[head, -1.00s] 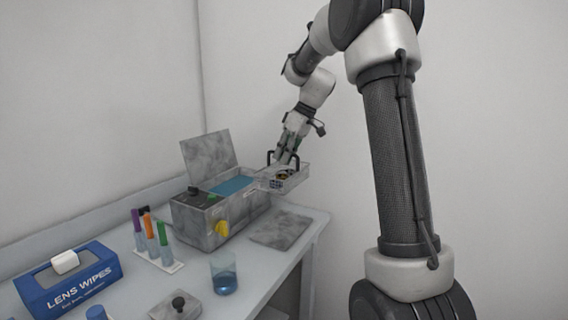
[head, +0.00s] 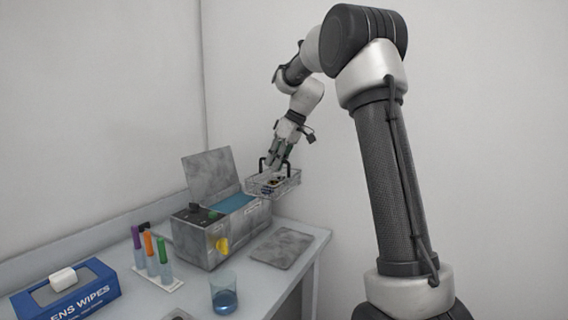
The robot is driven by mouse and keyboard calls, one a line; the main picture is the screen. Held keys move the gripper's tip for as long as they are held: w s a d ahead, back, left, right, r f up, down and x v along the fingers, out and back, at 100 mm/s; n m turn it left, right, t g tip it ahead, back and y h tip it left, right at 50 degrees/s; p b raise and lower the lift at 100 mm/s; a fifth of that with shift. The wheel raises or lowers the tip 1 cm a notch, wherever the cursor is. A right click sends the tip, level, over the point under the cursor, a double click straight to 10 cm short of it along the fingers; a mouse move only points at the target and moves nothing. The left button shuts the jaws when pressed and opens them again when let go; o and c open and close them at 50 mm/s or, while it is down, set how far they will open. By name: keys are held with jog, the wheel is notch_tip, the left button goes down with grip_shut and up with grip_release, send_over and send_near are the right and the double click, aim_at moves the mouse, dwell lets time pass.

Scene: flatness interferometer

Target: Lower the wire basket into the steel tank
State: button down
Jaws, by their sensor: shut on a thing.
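The wire basket (head: 287,187) hangs in the air at the right end of the steel tank, with small dark and yellowish items inside. My gripper (head: 275,163) is shut on the basket's dark upright handle. The steel tank (head: 200,246) stands on the bench with its grey lid (head: 211,172) raised at the back. Blue liquid (head: 231,203) shows in its opening. The basket hides the tank's right end, and I cannot tell its exact height over the rim.
A flat grey plate (head: 282,248) lies on the bench right of the tank. A beaker of blue liquid (head: 224,296), a rack of capped tubes (head: 158,276) and a blue lens wipes box (head: 68,291) stand in front and left. The bench (head: 318,240) ends at the right.

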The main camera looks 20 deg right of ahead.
jog(key=w+a+f, duration=0.3)
jog(key=w+a, duration=0.7)
jog(key=w, duration=0.2)
notch_tip(320, 180, down, 13)
jog(key=shift+a+r, duration=0.2)
dwell(0.4)
jog(key=shift+s+f, duration=0.1)
jog(key=shift+f, duration=0.45)
dwell(0.7)
jog(key=c, duration=1.5)
grip_release()
jog(key=shift+r, duration=6)
